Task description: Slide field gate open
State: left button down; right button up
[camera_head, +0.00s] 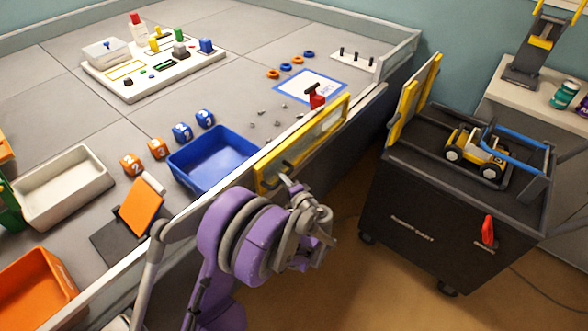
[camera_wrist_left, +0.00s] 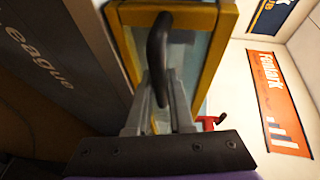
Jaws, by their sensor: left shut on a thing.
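The field gate (camera_head: 322,134) is a clear panel in a yellow frame, standing along the near wall of the grey field. Its dark bar handle (camera_head: 280,170) is at the near-left end of the panel. In the left wrist view the black handle (camera_wrist_left: 157,48) stands in front of the yellow frame (camera_wrist_left: 206,60). My left gripper (camera_head: 288,181) is shut on this handle, with the fingers on either side of it. My purple left arm hides part of the wall below. I cannot tell how wide any opening beside the gate is. My right gripper is not in view.
A blue bin (camera_head: 212,161) sits inside the field close to the gate. A red-handled item (camera_head: 316,97) stands behind the panel. A black cart (camera_head: 420,215) carrying a toy vehicle (camera_head: 476,152) stands to the right. Brown floor lies between the field and the cart.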

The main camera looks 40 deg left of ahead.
pick_arm(q)
jog(key=s+b, duration=0.1)
jog(key=s, duration=0.9)
jog(key=shift+s+a, duration=0.2)
jog(key=shift+a, duration=0.2)
jog(key=c, duration=0.8)
grip_release()
jog(key=shift+s, duration=0.15)
jog(key=p+v, duration=0.1)
jog(key=v, duration=0.9)
jog(key=shift+d, duration=0.4)
jog(key=shift+s, duration=0.1)
